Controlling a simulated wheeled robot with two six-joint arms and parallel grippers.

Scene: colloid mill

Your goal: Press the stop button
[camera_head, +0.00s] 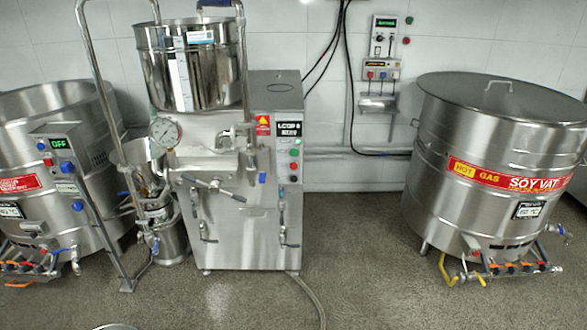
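The colloid mill (238,235) is a steel cabinet with a shiny hopper (190,65) on top, standing left of centre. Its front control panel (289,155) is at the upper right of the cabinet. A small display (289,129) sits at the top of that panel. Below it is a vertical column of small round controls, including a green button (294,152). Neither of my grippers is in view.
A steel vat (60,120) at left carries a control box with a green OFF display (61,143). A large soy vat (490,150) stands at right. A wall control panel (384,45) hangs between. The floor (365,250) between mill and soy vat is mostly clear, with a hose (308,295) near the mill.

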